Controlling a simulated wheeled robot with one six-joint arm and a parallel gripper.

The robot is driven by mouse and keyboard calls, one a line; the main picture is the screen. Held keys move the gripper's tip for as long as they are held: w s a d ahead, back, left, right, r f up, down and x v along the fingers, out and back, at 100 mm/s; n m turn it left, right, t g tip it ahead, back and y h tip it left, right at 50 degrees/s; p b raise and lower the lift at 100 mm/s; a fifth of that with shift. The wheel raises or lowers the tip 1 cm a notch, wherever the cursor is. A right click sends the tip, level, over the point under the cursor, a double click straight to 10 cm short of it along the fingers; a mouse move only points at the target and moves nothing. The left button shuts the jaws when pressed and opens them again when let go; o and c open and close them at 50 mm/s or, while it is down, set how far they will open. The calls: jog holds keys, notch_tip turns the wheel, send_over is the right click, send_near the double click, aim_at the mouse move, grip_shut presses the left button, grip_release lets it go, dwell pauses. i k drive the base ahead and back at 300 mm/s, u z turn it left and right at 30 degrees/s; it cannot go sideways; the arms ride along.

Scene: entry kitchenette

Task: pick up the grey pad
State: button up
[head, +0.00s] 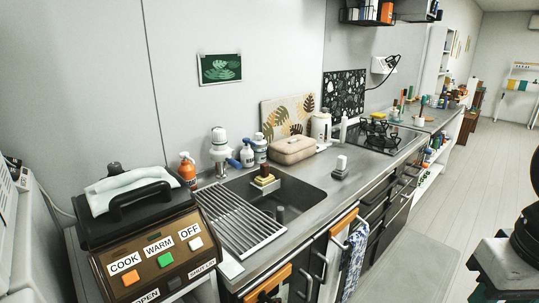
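A small grey block or pad (339,175) lies on the counter just right of the sink, with a small white upright piece (341,162) at it. It is too small to tell whether the two are one thing, or whether this is the grey pad. My gripper is not in view. Dark parts at the right edge look like my own arm, and their end is cut off.
The sink (301,193) has a drying rack (236,221) over its left part and a yellow sponge (265,179) at its back. A beige case (293,149), bottles and a stove (379,137) stand along the counter. A cooker (152,250) stands front left. The floor (470,190) is clear.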

aim_at(340, 173)
jog(key=z, duration=1)
jog(key=i, duration=1.85)
jog(key=z, duration=0.05)
